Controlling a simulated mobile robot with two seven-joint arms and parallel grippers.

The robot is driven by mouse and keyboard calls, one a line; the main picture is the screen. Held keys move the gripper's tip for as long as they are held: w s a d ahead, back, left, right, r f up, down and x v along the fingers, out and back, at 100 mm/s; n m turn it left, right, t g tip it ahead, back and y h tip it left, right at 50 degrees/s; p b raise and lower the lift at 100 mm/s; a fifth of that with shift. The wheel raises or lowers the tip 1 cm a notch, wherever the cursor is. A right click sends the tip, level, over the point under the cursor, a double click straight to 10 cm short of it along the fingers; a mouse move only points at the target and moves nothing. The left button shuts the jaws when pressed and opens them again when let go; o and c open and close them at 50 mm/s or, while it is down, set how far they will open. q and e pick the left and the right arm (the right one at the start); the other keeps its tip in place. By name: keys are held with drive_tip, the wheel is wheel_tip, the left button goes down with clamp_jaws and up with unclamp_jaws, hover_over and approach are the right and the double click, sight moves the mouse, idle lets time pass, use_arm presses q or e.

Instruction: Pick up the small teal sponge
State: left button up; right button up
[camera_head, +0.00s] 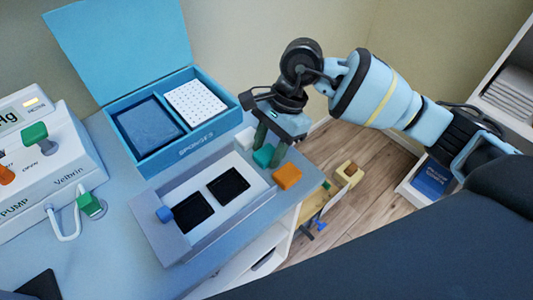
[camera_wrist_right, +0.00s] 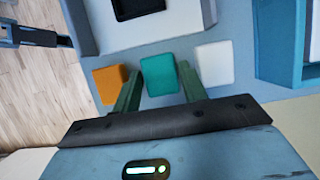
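The small teal sponge (camera_head: 263,155) lies on the bench between a white sponge (camera_head: 246,138) and an orange sponge (camera_head: 286,176). My right gripper (camera_head: 270,145) reaches down over it, with green fingers. In the right wrist view the gripper (camera_wrist_right: 160,72) is open, one finger on each side of the teal sponge (camera_wrist_right: 158,75). One finger lies between teal and orange (camera_wrist_right: 108,84), the other between teal and white (camera_wrist_right: 215,63). I cannot tell whether the fingers touch the teal sponge. My left gripper does not show in the head view.
A grey-white tray (camera_head: 171,243) with dark pads and a blue knob stands beside the sponges. An open blue sponge box (camera_head: 200,147) is behind. A pump unit (camera_head: 45,160) stands at left. The bench edge drops to a wooden floor (camera_head: 345,210) at right.

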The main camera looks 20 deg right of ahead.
sight(268, 151)
drive_tip(key=c, duration=0.6)
drive_tip(key=shift+o, duration=0.2)
wheel_tip(268, 151, up, 10)
drive_tip(key=o, duration=0.3)
drive_tip(key=shift+c, duration=1)
